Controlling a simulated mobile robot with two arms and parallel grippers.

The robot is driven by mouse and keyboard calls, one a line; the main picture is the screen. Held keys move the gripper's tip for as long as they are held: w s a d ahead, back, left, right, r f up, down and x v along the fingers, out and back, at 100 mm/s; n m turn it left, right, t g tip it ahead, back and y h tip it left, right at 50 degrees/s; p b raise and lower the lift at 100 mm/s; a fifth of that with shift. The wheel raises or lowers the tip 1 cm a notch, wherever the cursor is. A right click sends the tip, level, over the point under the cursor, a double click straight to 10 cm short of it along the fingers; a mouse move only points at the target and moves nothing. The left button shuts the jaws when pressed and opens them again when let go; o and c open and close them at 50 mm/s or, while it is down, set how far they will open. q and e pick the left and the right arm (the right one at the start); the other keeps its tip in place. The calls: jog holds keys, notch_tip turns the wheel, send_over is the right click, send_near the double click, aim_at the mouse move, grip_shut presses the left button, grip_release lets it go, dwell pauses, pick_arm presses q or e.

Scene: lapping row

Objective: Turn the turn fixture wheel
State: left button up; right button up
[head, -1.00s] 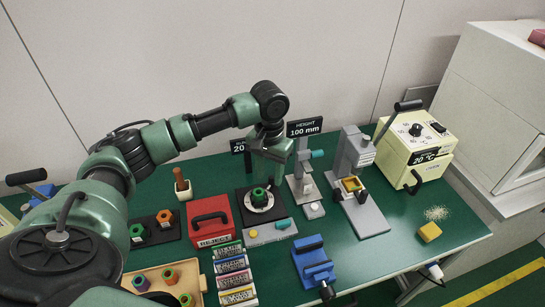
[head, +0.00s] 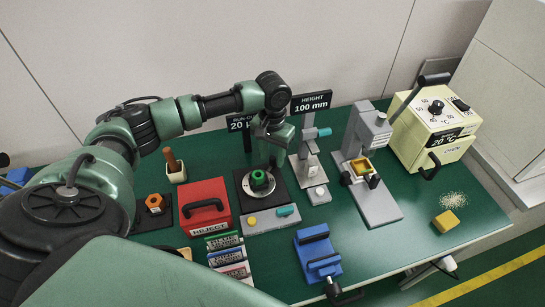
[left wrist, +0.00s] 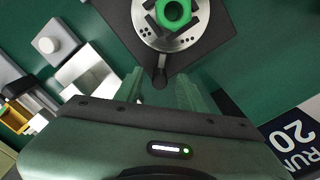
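The turn fixture (head: 260,182) stands mid-table in the head view, a dark square base with a silver disc and a green hexagonal part on top. In the left wrist view its silver wheel (left wrist: 195,38) is at the top, with a black lever or knob (left wrist: 160,73) at its near edge. My left gripper (head: 272,160) is at the fixture's back edge. In the left wrist view its two fingers (left wrist: 160,90) are apart, on either side of the knob's end; contact cannot be told. My right gripper is not in view.
A red reject box (head: 205,222) stands left of the fixture. The height gauge (head: 310,165) and a grey press (head: 365,170) stand to its right, the oven (head: 435,120) beyond. A blue vise (head: 317,252) and several labelled blocks (head: 228,256) are nearer.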

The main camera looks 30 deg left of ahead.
pick_arm(q)
jog(key=shift+f, duration=0.65)
grip_shut()
dwell(1.0)
